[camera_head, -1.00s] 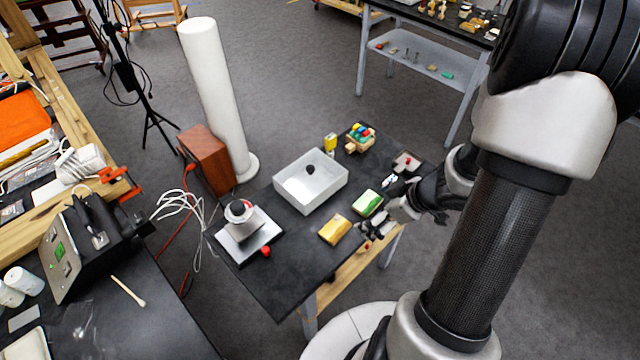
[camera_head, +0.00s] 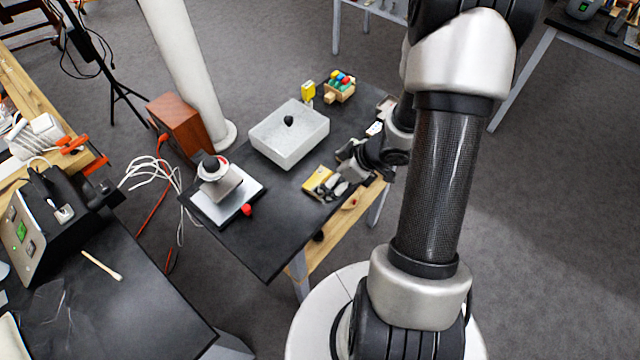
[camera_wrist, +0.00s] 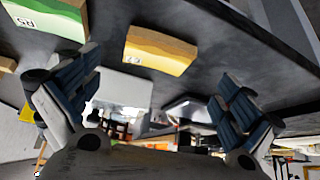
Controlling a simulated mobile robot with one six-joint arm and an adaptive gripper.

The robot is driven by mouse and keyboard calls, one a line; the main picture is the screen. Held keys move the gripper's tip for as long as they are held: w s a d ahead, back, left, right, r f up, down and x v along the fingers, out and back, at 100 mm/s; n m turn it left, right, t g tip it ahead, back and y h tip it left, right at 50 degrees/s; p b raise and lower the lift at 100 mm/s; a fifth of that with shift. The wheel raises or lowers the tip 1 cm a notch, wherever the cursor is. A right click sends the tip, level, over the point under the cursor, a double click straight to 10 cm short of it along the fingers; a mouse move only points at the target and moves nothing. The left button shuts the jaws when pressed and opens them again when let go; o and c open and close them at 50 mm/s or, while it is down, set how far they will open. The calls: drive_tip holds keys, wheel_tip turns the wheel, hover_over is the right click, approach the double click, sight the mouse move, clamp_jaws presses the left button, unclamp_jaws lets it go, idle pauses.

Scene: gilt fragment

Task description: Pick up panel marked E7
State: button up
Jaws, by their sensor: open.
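A yellow panel (camera_head: 317,181) lies on the dark table, partly covered by my gripper (camera_head: 335,187) in the head view. In the wrist view, the yellow panel (camera_wrist: 160,50) has a small upside-down label that looks like E7. It lies ahead of the open fingers, between their directions and apart from them. My gripper (camera_wrist: 155,98) is open and empty. A green-topped panel (camera_wrist: 45,16) with another upside-down label, perhaps R5, is at the wrist view's upper left. In the head view my gripper and arm hide most or all of it.
On the table (camera_head: 265,240) are a white box (camera_head: 290,145) with a dark knob, a scale-like device (camera_head: 222,190), a red ball (camera_head: 247,209), a yellow bottle (camera_head: 308,91) and a wooden tray of colored pieces (camera_head: 340,90). The table's front corner is clear.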

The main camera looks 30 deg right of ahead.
sight(321, 181)
drive_tip(key=b+x, duration=0.1)
drive_tip(key=x, duration=0.1)
drive_tip(key=b+x, duration=0.1)
drive_tip(key=x, duration=0.1)
drive_tip(key=shift+s+d+f+b, duration=0.1)
drive_tip(key=shift+d+f+b, duration=0.15)
drive_tip(key=shift+b, duration=0.1)
drive_tip(key=shift+w+a+f, duration=0.2)
drive_tip(key=shift+r, duration=0.1)
drive_tip(key=shift+c, duration=0.3)
drive_tip(key=c, duration=1.1)
drive_tip(key=shift+r, duration=0.15)
